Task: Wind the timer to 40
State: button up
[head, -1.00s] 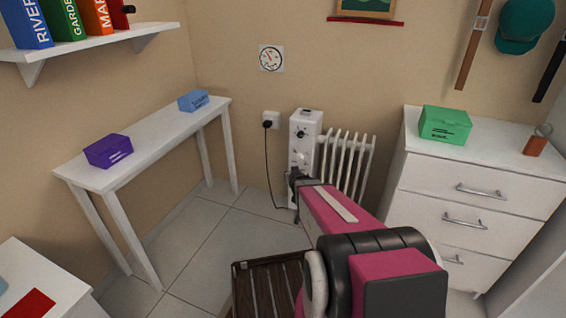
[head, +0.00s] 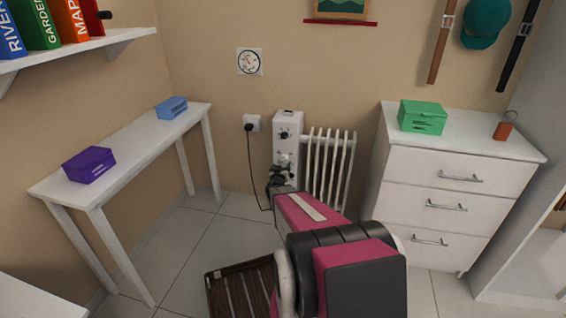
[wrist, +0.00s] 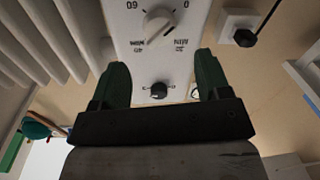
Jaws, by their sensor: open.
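The white heater panel (head: 287,124) stands against the back wall, with a dark knob (head: 284,134) near its top. The wrist view is upside down and shows the timer's pale round knob (wrist: 160,24), with 0, 60 and MIN printed around it. The knob has a ridge, but I cannot tell its exact setting. The dark knob (wrist: 158,90) shows between my fingers in that view. My gripper (wrist: 162,68) is open, with green fingers apart and nothing between them touched. In the head view my gripper (head: 277,178) is in front of the panel's lower part and hides some of it.
The radiator fins (head: 328,165) stand right of the panel. A cord runs from the wall socket (head: 251,123) down the left side. A white table (head: 135,150) is at left, and a white drawer unit (head: 450,185) at right. A brown slatted item (head: 240,290) lies low in front.

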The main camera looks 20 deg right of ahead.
aim_at(284, 161)
jog(key=x, duration=0.6)
jog(key=shift+w+d, duration=0.1)
jog(key=shift+w, duration=0.15)
jog(key=c, duration=0.9)
